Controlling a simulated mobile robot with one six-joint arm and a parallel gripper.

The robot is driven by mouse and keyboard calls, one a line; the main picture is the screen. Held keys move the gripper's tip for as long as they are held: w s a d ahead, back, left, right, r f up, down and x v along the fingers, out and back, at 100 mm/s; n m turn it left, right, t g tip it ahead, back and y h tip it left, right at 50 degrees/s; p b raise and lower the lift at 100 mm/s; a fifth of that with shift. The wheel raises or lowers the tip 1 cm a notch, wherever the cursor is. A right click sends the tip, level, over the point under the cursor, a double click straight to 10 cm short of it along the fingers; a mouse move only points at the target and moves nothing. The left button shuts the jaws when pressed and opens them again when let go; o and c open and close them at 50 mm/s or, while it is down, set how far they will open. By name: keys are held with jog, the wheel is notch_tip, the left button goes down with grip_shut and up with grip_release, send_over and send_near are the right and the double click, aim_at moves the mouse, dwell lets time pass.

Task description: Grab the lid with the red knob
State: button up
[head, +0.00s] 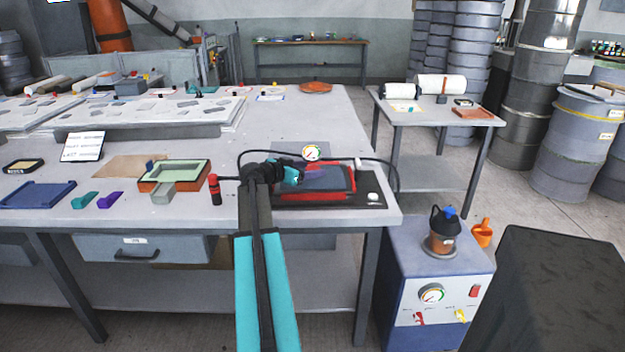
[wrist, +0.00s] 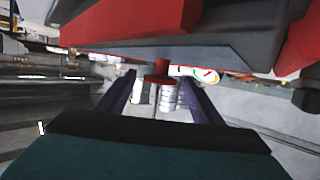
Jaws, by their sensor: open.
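My gripper (head: 298,174) is open over the red-framed mould (head: 343,190) near the table's right front corner. In the wrist view, its two dark purple fingers stand apart (wrist: 158,84). A small red knob-like piece (wrist: 160,73) shows between the fingertips in that view. I cannot tell whether the fingers touch it. A dark grey body with red parts (wrist: 130,20) fills the top of the wrist view, close to the gripper. The lid's full outline is not clear in either view, and my arm hides part of the mould in the head view.
A gauge (head: 311,152) stands just behind the mould, with a black hose around it. A red bottle (head: 213,190) and a green-edged mould (head: 174,175) are to the left. A blue-grey cabinet (head: 440,265) stands at the right.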

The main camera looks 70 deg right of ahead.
jog(key=c, duration=1.5)
jog(key=shift+o, duration=0.2)
jog(key=shift+r, duration=0.15)
jog(key=shift+r, duration=1.5)
jog(key=shift+a+r+b, duration=0.15)
jog(key=shift+a+b, duration=0.05)
jog(key=shift+b, duration=0.1)
jog(key=s+a+r+b, duration=0.1)
jog(key=s+a, duration=0.1)
jog(key=a, duration=1.3)
jog(key=shift+a+r, duration=0.2)
jog(key=shift+r, duration=0.05)
